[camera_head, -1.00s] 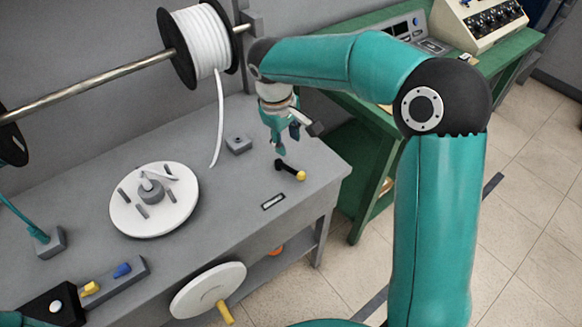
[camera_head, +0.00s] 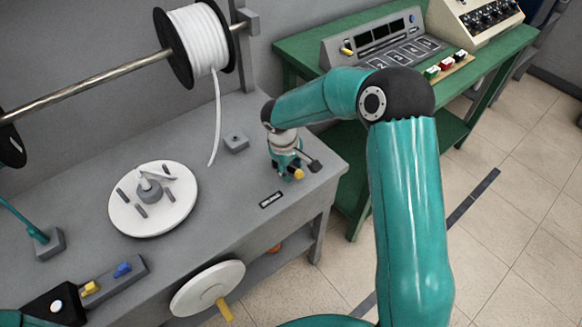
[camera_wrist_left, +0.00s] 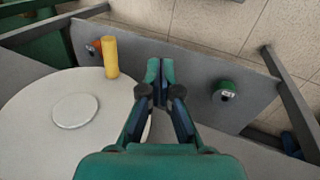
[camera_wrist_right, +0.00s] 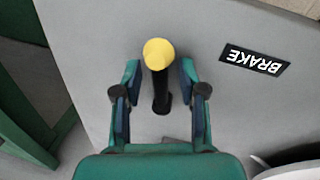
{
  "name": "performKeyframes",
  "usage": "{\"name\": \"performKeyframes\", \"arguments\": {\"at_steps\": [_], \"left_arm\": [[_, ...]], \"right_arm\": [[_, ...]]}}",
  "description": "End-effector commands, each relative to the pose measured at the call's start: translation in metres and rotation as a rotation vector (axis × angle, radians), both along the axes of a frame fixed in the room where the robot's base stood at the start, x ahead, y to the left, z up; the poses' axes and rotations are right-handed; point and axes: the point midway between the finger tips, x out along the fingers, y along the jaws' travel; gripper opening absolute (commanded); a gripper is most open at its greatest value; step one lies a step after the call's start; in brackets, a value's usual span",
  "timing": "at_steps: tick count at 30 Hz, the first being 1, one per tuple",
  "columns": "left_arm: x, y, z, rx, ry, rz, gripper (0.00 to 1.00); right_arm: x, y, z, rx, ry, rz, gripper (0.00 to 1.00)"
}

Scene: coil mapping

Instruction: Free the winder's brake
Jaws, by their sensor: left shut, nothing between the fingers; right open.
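The brake lever is black with a yellow knob (camera_head: 298,174). It stands at the right end of the grey bench, by the BRAKE label (camera_head: 271,200). My right gripper (camera_head: 287,172) is down over it. In the right wrist view the lever (camera_wrist_right: 158,92) lies between my right gripper's open fingers (camera_wrist_right: 158,82), with a gap visible on both sides. The winder's white disc (camera_head: 180,207) with pegs sits on the bench, and its crank wheel (camera_head: 190,297) is at the front. My left gripper (camera_wrist_left: 160,84) is shut and empty near the wheel's yellow handle (camera_wrist_left: 111,57).
A spool of white tube (camera_head: 205,40) hangs on a rod above the bench, its free end dangling. A small grey block (camera_head: 236,143) is left of my right gripper. A green table (camera_head: 300,45) with a control panel stands behind at right.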

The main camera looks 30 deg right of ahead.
Motion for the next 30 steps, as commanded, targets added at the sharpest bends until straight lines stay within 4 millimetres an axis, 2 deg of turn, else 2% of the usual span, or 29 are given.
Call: {"name": "performKeyframes", "arguments": {"at_steps": [4, 9, 12, 23, 30], "left_arm": [[0.0000, 0.0000, 0.0000, 0.000, 0.000, 0.000, 0.00], [0.0000, 0.0000, 0.0000, 0.000, 0.000, 0.000, 0.00], [0.0000, 0.0000, 0.0000, 0.000, 0.000, 0.000, 0.00], [0.0000, 0.0000, 0.0000, 0.000, 0.000, 0.000, 0.00], [0.0000, 0.0000, 0.0012, 0.000, 0.000, 0.000, 0.00]], "right_arm": [[0.0002, 0.0002, 0.0002, 0.000, 0.000, 0.000, 0.41], [0.0002, 0.0003, 0.0004, 0.000, 0.000, 0.000, 0.13], [0.0002, 0.0003, 0.0005, 0.000, -0.001, 0.000, 0.00], [0.0005, 0.0006, 0.0008, 0.000, -0.001, 0.002, 0.00], [0.0067, 0.0076, 0.0015, 0.001, -0.003, 0.059, 0.00]]}}
